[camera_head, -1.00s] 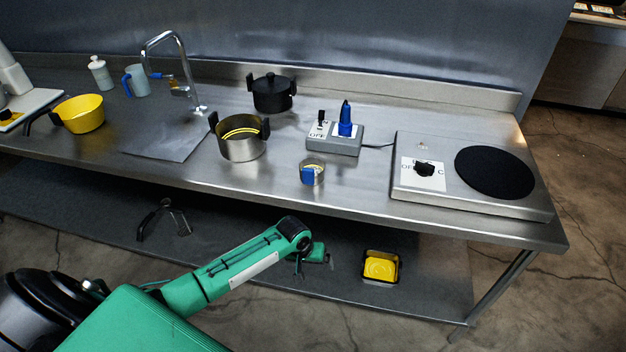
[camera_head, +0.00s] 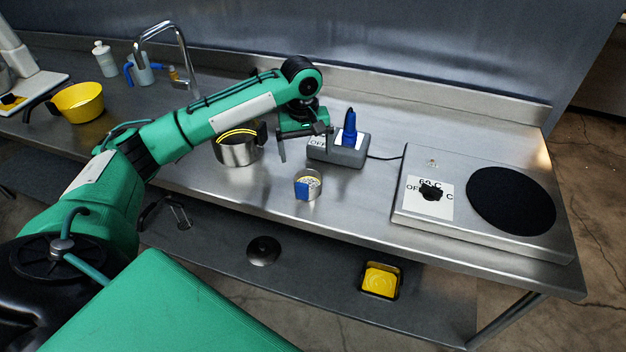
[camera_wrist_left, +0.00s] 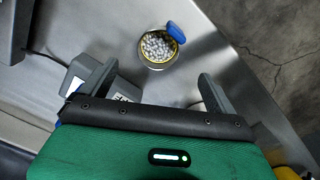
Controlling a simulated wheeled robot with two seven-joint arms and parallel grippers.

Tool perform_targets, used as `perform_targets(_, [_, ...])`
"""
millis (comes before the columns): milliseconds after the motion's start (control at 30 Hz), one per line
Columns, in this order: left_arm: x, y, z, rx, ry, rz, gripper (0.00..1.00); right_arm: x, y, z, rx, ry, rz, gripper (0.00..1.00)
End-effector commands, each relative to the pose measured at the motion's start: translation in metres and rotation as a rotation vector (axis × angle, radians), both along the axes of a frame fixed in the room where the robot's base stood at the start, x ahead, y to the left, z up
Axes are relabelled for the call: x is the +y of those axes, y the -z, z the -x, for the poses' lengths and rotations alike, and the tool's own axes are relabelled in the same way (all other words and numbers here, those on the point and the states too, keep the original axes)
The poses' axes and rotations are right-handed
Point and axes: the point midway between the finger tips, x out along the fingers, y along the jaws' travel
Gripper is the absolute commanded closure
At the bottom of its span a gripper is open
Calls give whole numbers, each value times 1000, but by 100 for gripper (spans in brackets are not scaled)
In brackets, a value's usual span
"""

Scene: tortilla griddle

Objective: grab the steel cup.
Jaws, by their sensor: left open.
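The steel cup (camera_head: 313,181) is small, with a blue handle on its left side, and stands upright near the front edge of the steel counter. It also shows in the left wrist view (camera_wrist_left: 152,60), holding small whitish pieces. My left gripper (camera_head: 306,146) is open and empty above the counter, behind the cup in the head view. In the left wrist view the cup lies beyond the two spread fingertips (camera_wrist_left: 156,86), apart from them. My right gripper is not in view.
A steel pot (camera_head: 238,154) stands left of the cup, partly behind my left arm. A grey switch box (camera_head: 338,155) with a blue plug is close behind the cup. A hot plate (camera_head: 425,225) is at the right. Counter between cup and hot plate is clear.

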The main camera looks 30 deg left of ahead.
Motion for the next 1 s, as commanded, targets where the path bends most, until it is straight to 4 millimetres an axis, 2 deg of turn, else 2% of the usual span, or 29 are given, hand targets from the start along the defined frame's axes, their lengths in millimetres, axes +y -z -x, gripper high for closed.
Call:
perform_targets(200, [-1, 41, 0, 6, -2, 0, 7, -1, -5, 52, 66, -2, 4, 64])
perform_targets(300, [-2, 59, -1, 4, -1, -1, 7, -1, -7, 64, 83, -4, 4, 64])
perform_targets(433, [-2, 75, -1, 2, 0, 1, 7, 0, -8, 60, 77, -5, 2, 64])
perform_targets(600, [-3, 85, -2, 2, 1, 1, 7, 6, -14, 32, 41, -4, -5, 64])
perform_targets(700, [-4, 98, -4, 2, 0, -1, 7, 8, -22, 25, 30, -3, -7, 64])
perform_targets(900, [-6, 126, -5, 3, 1, 0, 7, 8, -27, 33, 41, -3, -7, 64])
perform_targets(1000, [-6, 131, -5, -1, 2, 1, 7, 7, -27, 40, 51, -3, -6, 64])
